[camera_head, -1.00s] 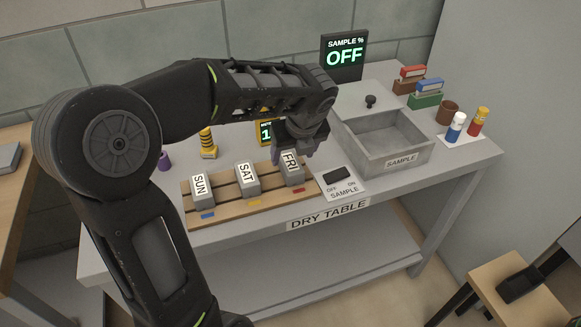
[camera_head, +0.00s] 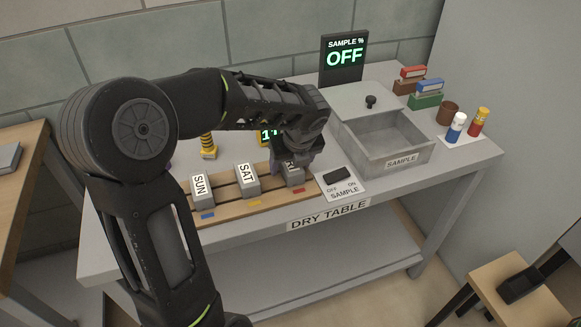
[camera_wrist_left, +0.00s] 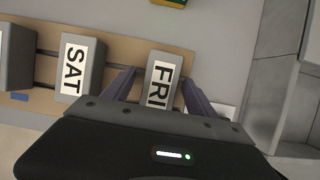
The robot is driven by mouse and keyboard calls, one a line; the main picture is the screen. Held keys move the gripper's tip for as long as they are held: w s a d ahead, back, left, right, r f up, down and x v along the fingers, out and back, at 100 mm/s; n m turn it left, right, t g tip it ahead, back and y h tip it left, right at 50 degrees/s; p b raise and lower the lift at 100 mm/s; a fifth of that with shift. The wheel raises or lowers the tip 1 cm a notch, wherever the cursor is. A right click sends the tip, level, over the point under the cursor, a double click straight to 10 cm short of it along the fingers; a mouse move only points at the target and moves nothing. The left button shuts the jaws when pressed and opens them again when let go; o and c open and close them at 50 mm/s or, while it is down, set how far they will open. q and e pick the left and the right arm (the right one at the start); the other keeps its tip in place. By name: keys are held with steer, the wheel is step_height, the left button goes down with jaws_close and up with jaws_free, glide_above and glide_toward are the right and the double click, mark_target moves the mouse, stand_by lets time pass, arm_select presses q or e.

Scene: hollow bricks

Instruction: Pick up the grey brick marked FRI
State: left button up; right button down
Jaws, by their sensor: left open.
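The grey brick marked FRI (camera_head: 293,177) stands at the right end of the slatted wooden rack, partly hidden by my left gripper in the head view. The brick also shows in the left wrist view (camera_wrist_left: 160,82), with its FRI label upward. My left gripper (camera_head: 290,165) is over it. In the left wrist view the fingers (camera_wrist_left: 158,88) are spread, one on each side of the brick, and the jaws are open. Any contact with the brick cannot be told. My right gripper is not in view.
A switch plate (camera_head: 343,187) lies close right of the rack, with the grey SAMPLE box (camera_head: 412,158) beyond. A yellow-black coil (camera_head: 208,146) stands behind.

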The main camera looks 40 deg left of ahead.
arm_select(q)
steer(key=shift+c, duration=0.6)
jaws_close()
stand_by(0.3)
